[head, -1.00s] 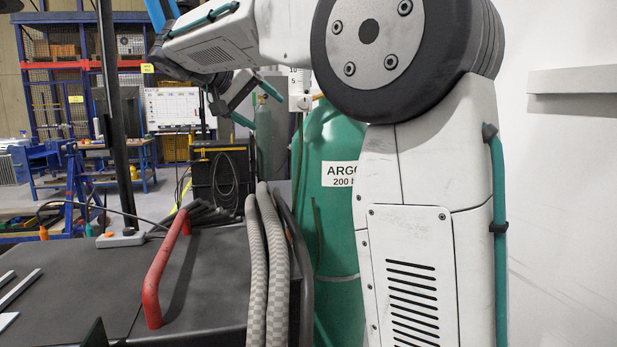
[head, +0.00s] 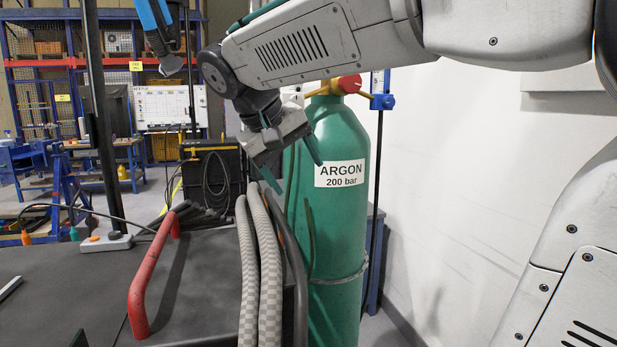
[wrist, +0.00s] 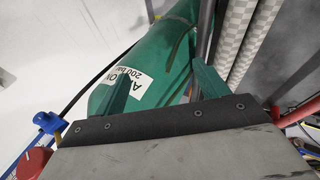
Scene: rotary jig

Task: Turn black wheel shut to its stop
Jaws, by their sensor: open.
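No black wheel can be made out clearly in either view. A green gas cylinder (head: 335,230) labelled ARGON stands upright beside the bench. A red knob (head: 349,84) sits at its top, under my arm, with a brass-coloured stem. Red also shows in the wrist view's lower left corner (wrist: 32,162). My gripper (head: 298,177) is open and empty, with its teal fingers pointing down in front of the cylinder's upper left side. In the wrist view, the gripper (wrist: 163,66) has its fingers spread over the cylinder and label. The knob lies well outside the fingers.
A blue fitting (head: 383,101) is on a dark post right of the cylinder. Two grey checkered hoses (head: 256,265) and a red handle (head: 148,290) are at the dark bench (head: 75,285). A white wall (head: 450,190) is at the right.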

